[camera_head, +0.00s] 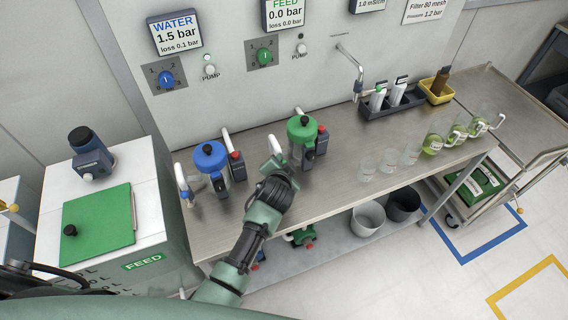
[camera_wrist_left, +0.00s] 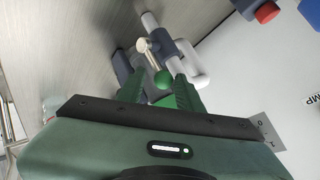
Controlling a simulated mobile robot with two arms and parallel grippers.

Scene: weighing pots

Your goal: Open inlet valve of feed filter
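The feed filter (camera_head: 301,131) has a green cap and stands upright on the steel bench. White pipe of its inlet side (camera_head: 274,143) shows on its left, partly hidden by my gripper. In the left wrist view, the inlet valve has a metal stem (camera_wrist_left: 148,52), a white pipe (camera_wrist_left: 184,62) and a green ball knob (camera_wrist_left: 163,79). My left gripper (camera_head: 276,167) is at this valve; in the left wrist view its green fingers (camera_wrist_left: 159,88) stand apart on either side of the knob. I see no clear contact. My right gripper is not in view.
A blue-capped filter (camera_head: 209,157) stands left on the bench (camera_head: 345,190). A red-knobbed valve (camera_head: 322,131) is right of the feed filter. Glass beakers (camera_head: 410,153) stand farther right. The FEED panel (camera_head: 283,12) reads 0.0 bar; its green dial (camera_head: 264,56) is below.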

